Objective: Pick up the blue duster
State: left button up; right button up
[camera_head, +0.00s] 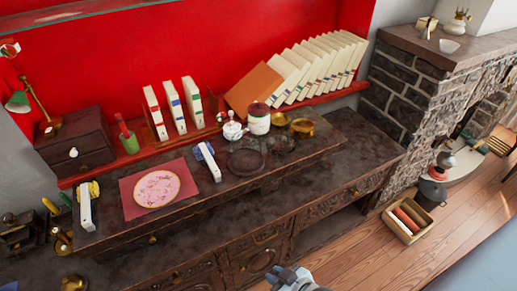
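The blue duster (211,164) lies on the dark wooden desk top, to the right of the pink mat. Its long white handle points toward the front, and its blue head is at the far end. My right gripper (293,278) is at the bottom edge, cut off by the frame. It is well in front of the duster and apart from it. I cannot tell whether its fingers are open. My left gripper is not clearly in view.
A similar duster with a yellow head (86,211) lies at the left. A pink mat (129,204) lies between the dusters. A white teapot (233,130), a lidded jar (259,120) and a dark round plate (246,162) stand right of the blue duster. Books (181,107) stand behind.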

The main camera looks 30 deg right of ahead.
aim_at(204, 150)
jog(key=z, duration=0.45)
jog(key=i+l+z, duration=0.45)
jog(key=l+z, duration=0.2)
jog(key=l, duration=0.1)
